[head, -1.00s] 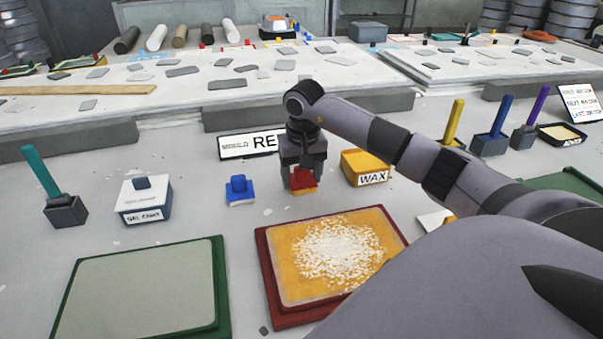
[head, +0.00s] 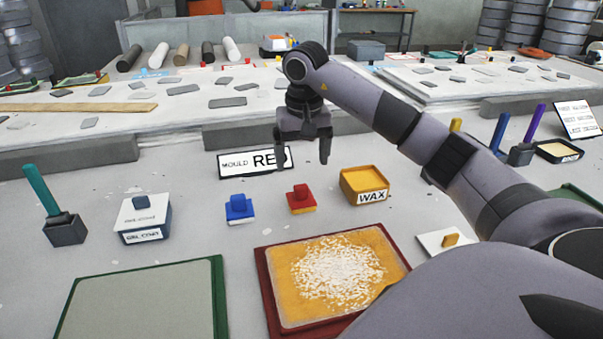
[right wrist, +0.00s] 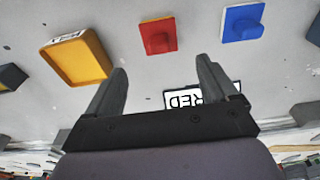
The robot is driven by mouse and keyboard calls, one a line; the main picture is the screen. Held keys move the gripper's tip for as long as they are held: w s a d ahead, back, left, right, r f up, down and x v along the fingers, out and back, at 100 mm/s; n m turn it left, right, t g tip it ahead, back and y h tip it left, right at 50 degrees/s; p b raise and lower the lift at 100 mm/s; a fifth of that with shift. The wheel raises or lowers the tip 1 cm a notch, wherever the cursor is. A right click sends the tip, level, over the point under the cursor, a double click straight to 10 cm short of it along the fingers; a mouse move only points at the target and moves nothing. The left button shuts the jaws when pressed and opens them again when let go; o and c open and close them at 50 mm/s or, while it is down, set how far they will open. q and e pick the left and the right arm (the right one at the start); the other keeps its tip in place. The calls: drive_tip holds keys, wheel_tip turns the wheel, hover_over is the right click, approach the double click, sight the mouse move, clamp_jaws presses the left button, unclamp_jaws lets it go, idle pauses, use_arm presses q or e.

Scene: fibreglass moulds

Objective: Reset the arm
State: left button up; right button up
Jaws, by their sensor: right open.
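My right gripper (head: 304,158) is open and empty. In the head view it hangs above the table, behind the red block (head: 301,198), in front of the far slab. The red block stands on the table with a yellow layer under it, apart from the fingers. In the right wrist view the two spread fingers (right wrist: 160,88) have nothing between them, and the red block (right wrist: 158,36) lies beyond them. My left gripper is not in view.
A blue block (head: 239,208) and a yellow WAX box (head: 365,186) flank the red block. A red-framed mould (head: 267,290) with a white-speckled amber surface lies in front. A MOULD RED sign (head: 236,163) stands behind, beside the gripper. A GEL COAT box (head: 143,222) stands left.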

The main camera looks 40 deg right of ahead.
drive_tip(key=shift+s+r, duration=0.1)
drive_tip(key=shift+r, duration=0.7)
